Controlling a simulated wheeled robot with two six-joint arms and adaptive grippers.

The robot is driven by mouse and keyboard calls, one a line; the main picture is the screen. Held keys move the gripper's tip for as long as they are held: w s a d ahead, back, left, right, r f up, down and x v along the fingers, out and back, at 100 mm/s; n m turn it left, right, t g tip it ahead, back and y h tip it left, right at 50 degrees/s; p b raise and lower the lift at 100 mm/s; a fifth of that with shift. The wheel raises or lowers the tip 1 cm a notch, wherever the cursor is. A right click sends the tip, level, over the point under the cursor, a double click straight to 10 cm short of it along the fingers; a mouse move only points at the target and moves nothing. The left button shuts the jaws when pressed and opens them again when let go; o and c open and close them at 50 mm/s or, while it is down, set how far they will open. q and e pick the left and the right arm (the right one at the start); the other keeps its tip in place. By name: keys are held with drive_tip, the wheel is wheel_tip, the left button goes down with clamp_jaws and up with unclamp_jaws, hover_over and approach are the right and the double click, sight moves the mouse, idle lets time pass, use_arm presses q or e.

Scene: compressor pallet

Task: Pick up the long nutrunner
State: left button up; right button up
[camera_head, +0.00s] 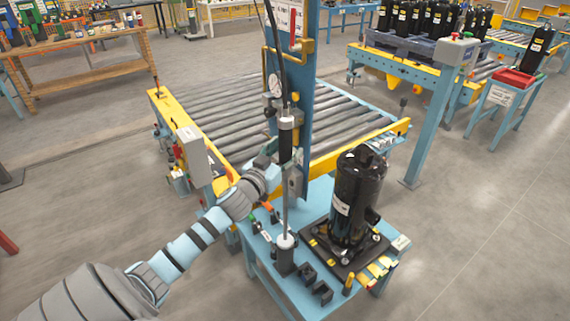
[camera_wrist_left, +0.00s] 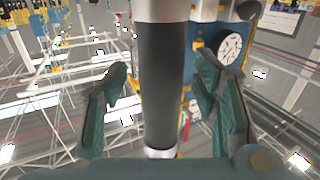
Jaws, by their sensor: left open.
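The long nutrunner (camera_head: 285,139) stands upright in front of the blue post, with a black grip section, a silver body and a thin shaft reaching down to a dark holder on the blue table. In the left wrist view its black grip (camera_wrist_left: 161,85) runs vertically between my two fingers. My left gripper (camera_head: 278,150) is at the height of the black grip. It is open, with a finger on each side of the grip and visible gaps between (camera_wrist_left: 163,100). My right gripper is not in view.
A black compressor (camera_head: 357,195) stands on a dark plate right of the nutrunner, on the blue table (camera_head: 262,262). Small black blocks and yellow and orange-handled items lie around it. A roller conveyor (camera_head: 240,120) and blue post (camera_head: 304,100) are behind. A round gauge (camera_wrist_left: 230,48) hangs near the nutrunner.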

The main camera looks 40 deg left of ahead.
use_arm(q)
drive_tip(key=shift+w+r, duration=0.1)
drive_tip(key=shift+w, duration=0.3)
drive_tip(key=shift+a+f, duration=0.1)
drive_tip(key=shift+f, duration=0.1)
clamp_jaws()
drive_tip(key=shift+r, duration=0.1)
drive_tip(key=shift+r, duration=0.1)
